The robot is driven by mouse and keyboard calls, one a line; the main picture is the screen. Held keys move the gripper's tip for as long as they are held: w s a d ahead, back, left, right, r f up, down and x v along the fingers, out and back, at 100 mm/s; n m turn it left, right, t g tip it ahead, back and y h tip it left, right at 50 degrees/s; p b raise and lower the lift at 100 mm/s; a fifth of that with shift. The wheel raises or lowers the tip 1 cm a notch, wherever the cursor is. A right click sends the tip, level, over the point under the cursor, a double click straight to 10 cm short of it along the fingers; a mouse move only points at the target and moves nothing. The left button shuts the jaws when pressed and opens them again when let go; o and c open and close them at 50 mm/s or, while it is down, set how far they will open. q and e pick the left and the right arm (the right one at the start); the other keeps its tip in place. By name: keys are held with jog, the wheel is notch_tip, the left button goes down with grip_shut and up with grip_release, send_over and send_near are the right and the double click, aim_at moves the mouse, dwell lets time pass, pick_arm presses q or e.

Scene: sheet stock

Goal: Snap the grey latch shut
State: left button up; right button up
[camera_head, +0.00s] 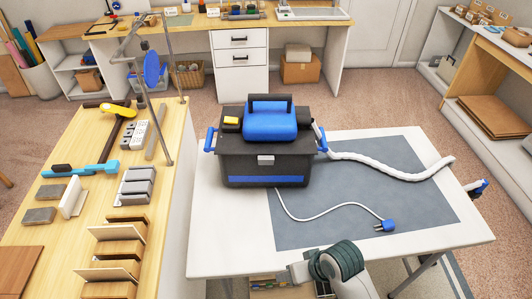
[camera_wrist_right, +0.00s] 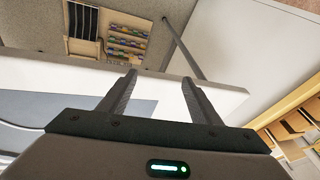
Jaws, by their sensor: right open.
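The vacuum-like machine has a dark grey bin (camera_head: 240,172) with a black lid and a blue motor housing (camera_head: 268,124) on top. It stands upright on the white table. A small light grey latch (camera_head: 265,160) sits at the middle of its front, just below the lid edge; I cannot tell whether it is fastened. Blue clips (camera_head: 210,139) show on both sides. My right gripper (camera_wrist_right: 159,77) is open and empty in the right wrist view, over the table's white edge, with the latch out of that view. My left gripper is not in view.
The white table (camera_head: 460,233) has a grey mat (camera_head: 350,180). A white hose (camera_head: 390,161) runs right, and a cord ends in a blue plug (camera_head: 385,225). My right arm is at the table's front edge. A wooden bench (camera_head: 180,125) with tools and blocks stands left.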

jog(key=w+a+r+g+y, duration=0.1)
jog(key=w+a+r, duration=0.55)
jog(key=w, duration=0.25)
notch_tip(320, 180, up, 28)
jog(key=m+g+h, duration=0.2)
jog(key=m+h, duration=0.1)
jog(key=h, duration=0.1)
send_over(266, 159)
jog(key=shift+w, duration=0.15)
jog(key=shift+f, duration=0.15)
notch_tip(266, 159, down, 16)
jog(key=p, duration=0.6)
jog(key=shift+r, duration=0.2)
jog(key=shift+f, duration=0.7)
